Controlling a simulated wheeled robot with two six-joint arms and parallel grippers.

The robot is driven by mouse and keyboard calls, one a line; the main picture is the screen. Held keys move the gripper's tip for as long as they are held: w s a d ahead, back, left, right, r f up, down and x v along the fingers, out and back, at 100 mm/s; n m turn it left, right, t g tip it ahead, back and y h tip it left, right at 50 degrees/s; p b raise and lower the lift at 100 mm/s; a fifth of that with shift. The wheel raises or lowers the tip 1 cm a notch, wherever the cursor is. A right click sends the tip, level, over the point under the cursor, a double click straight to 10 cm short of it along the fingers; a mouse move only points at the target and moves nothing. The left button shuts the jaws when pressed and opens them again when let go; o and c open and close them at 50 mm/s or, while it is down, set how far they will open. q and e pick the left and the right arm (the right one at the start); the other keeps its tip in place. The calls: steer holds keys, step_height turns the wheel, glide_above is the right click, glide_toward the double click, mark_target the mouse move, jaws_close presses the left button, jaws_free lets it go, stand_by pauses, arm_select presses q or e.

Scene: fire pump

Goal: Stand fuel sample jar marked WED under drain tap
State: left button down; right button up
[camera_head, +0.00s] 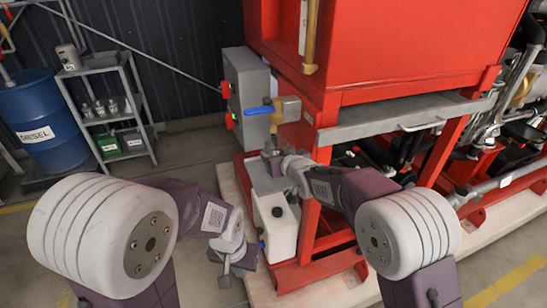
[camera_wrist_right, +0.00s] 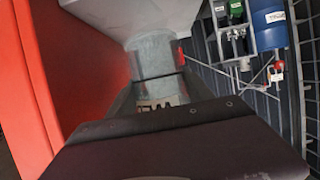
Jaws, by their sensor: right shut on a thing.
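The clear fuel sample jar (camera_wrist_right: 155,60) with a dark band shows in the right wrist view. Its label is partly covered, so only part of the lettering shows. My right gripper (camera_wrist_right: 160,100) is shut on the jar; in the head view this gripper (camera_head: 271,158) is just below the drain tap. I cannot make out the jar in the head view. My left gripper (camera_head: 226,268) hangs low at the centre; its jaw opening is unclear.
A grey shelf trolley (camera_head: 128,68) with several small jars and a green can (camera_head: 108,146) stands at the back left beside a blue diesel drum (camera_head: 40,115). A white container (camera_head: 275,222) stands beside the red frame. A grey control box (camera_head: 246,98) is behind the tap.

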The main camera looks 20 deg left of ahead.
steer(key=shift+w+a+r, duration=0.1)
steer(key=shift+w+a, duration=0.6)
steer(key=shift+w, duration=0.35)
step_height(320, 180, down, 4)
steer(key=shift+w+a+r+b, duration=0.1)
steer(key=shift+w+r+b, duration=0.05)
steer(key=shift+b, duration=0.15)
steer(key=o, duration=1.5)
